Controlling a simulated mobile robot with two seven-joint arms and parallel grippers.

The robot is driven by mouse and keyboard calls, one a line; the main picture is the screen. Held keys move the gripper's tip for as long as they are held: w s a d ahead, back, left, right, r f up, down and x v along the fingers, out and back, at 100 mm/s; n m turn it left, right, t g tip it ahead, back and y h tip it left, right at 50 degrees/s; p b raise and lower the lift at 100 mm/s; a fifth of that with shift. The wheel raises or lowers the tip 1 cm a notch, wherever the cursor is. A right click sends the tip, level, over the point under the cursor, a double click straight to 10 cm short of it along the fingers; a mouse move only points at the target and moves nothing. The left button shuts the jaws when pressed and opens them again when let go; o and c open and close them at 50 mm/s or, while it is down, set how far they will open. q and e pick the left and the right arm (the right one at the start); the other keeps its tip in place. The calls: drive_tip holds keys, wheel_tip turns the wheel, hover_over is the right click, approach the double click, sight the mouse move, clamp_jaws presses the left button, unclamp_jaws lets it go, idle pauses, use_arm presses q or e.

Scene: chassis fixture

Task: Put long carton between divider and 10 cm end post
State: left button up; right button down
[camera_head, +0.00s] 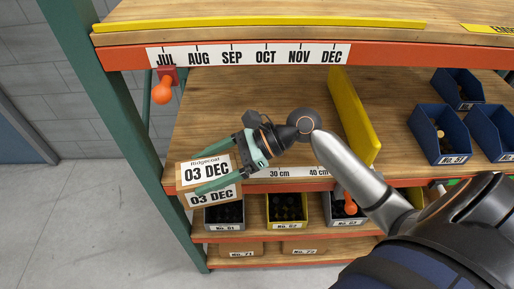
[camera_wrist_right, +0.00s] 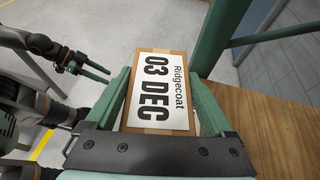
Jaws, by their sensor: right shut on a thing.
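The long carton (camera_head: 205,172) is a brown box with white "Ridgecoat 03 DEC" labels. My right gripper (camera_head: 200,169) is shut on it, one green finger along each side. In the right wrist view the carton (camera_wrist_right: 160,92) lies between the fingers. In the head view it overlaps the shelf's front left corner and the green end post (camera_head: 125,110); its exact gap to them is unclear. The yellow divider (camera_head: 352,115) stands upright on the shelf, right of the gripper. My left gripper (camera_wrist_right: 97,72) shows in the right wrist view, apart from the carton, fingers apart and empty.
The wooden shelf (camera_head: 260,95) is bare left of the divider. Its ruler strip (camera_head: 290,173) shows 30 and 40 cm; the 10 cm mark is hidden. An orange knob (camera_head: 162,92) hangs near the post. Blue bins (camera_head: 440,135) stand right of the divider. A shelf with a month strip (camera_head: 250,55) is above.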

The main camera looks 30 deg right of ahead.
drive_tip(key=w+d+r+m+t+h+b, duration=0.1)
drive_tip(key=w+d+r, duration=0.25)
drive_tip(key=d, duration=0.55)
drive_tip(key=w+d+r+m+t, duration=0.1)
drive_tip(key=w+d+r, duration=0.25)
drive_tip(key=d, duration=0.45)
drive_tip(key=shift+t, duration=0.3)
drive_tip(key=f, duration=0.6)
drive_tip(key=f+b, duration=0.1)
drive_tip(key=f, duration=0.2)
drive_tip(key=shift+w+d+f, duration=0.25)
drive_tip(key=shift+w+f, duration=0.1)
drive_tip(key=shift+f, duration=0.05)
unclamp_jaws()
drive_tip(key=shift+f, duration=0.15)
drive_tip(key=v, duration=1.2)
drive_tip(key=shift+p, duration=0.3)
